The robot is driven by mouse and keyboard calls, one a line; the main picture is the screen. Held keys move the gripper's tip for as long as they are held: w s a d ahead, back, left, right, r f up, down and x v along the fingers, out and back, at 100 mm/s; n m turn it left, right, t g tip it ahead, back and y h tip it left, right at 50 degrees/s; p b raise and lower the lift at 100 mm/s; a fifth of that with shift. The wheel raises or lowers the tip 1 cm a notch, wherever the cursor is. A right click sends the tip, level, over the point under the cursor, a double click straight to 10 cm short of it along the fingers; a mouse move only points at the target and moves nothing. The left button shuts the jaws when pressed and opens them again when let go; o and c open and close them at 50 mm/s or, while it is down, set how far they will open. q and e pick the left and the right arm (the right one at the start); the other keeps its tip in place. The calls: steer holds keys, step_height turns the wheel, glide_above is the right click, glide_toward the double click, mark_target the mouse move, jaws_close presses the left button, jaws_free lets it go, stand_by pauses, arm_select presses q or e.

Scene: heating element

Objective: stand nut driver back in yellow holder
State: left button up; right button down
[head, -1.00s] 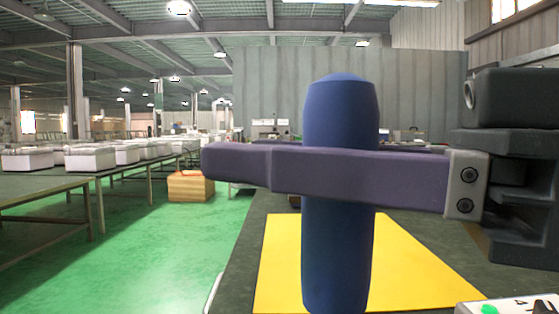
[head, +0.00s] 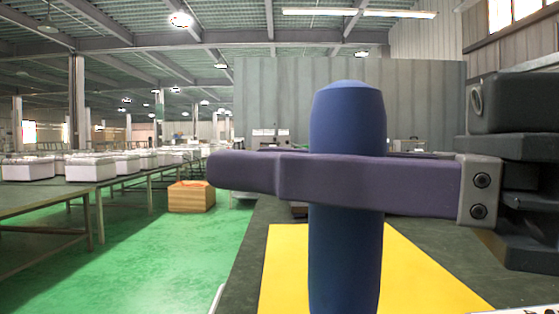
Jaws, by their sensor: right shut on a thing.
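A blue handle, which looks like the nut driver (head: 346,250), stands upright close to the camera. My right gripper (head: 335,183) comes in from the right and is shut on the handle. Its purple finger crosses in front of the handle's upper part. The lower end of the nut driver is cut off by the bottom edge of the head view. No yellow holder can be made out. My left gripper is not in view.
A flat yellow mat (head: 415,275) lies on the dark table (head: 245,262) behind the handle. Some equipment stands at the table's far end. A wooden crate (head: 191,197) sits on the green floor to the left, near tables with white bins (head: 90,168).

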steer(key=shift+f, duration=0.25)
steer(key=shift+w+f+b, duration=0.15)
steer(key=shift+f+b, duration=0.1)
steer(key=shift+b, duration=0.25)
steer(key=shift+d+r, duration=0.1)
steer(key=shift+r, duration=0.1)
steer(key=shift+r+p, duration=0.3)
steer(key=shift+p, duration=0.15)
steer(key=shift+s, duration=0.25)
steer(key=shift+b, duration=0.4)
stand_by(0.4)
stand_by(0.5)
